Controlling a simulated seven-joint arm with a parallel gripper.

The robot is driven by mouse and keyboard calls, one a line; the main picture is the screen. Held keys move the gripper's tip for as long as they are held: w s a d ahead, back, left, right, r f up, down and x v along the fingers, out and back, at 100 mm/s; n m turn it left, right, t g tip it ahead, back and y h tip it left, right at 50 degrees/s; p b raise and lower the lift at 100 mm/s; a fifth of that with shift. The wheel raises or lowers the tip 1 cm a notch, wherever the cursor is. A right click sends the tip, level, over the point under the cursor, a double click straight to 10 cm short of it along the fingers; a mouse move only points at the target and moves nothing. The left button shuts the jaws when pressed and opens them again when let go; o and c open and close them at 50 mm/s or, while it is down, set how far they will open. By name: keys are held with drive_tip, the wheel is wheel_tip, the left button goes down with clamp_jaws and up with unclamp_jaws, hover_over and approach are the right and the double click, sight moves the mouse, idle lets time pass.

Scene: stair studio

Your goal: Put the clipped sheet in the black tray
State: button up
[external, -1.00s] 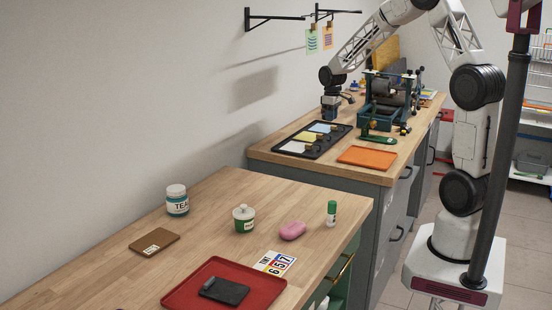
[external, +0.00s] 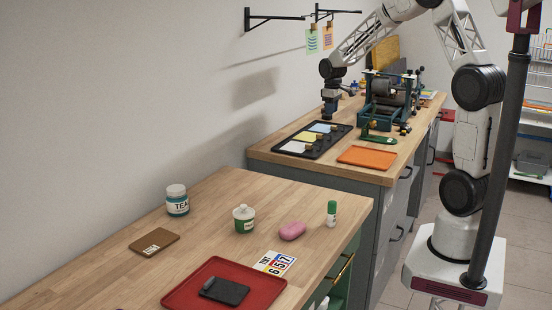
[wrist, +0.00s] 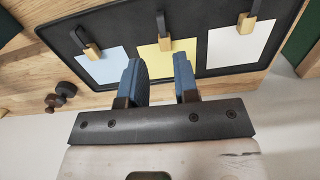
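The black tray (external: 318,152) lies on the far counter with a blue sheet (external: 322,127), a yellow sheet (external: 307,137) and a white sheet (external: 293,147) in it. In the wrist view, the tray (wrist: 60,38) holds the same sheets, each with a wooden clip, such as the clip (wrist: 164,43) on the yellow sheet. A green-striped sheet (external: 312,42) and an orange sheet (external: 327,39) hang clipped from a wall rail. My gripper (external: 330,114) is above the counter at the tray's far end. In the wrist view its fingers (wrist: 158,62) are apart, with nothing seen between them.
An orange tray (external: 367,157), a green tool (external: 378,138) and a dark roller machine (external: 388,100) stand right of the black tray. The wall is close on the left. The near counter holds a red tray (external: 180,293), jars, a pink item and a glue stick.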

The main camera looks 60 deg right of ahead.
drive_tip(key=s+a+r+t, duration=0.1)
drive_tip(key=s+a+r, duration=0.55)
drive_tip(key=a, duration=0.45)
drive_tip(key=s+a+r, duration=0.5)
drive_tip(key=s+a, duration=0.2)
drive_tip(key=a, duration=0.3)
drive_tip(key=s+a, duration=0.7)
drive_tip(key=s, duration=0.3)
drive_tip(key=s+a+t, duration=0.1)
drive_tip(key=s+a, duration=0.5)
drive_tip(key=s, duration=0.4)
drive_tip(key=shift+s+a+r+t, duration=0.3)
drive_tip(key=shift+a+r, duration=0.05)
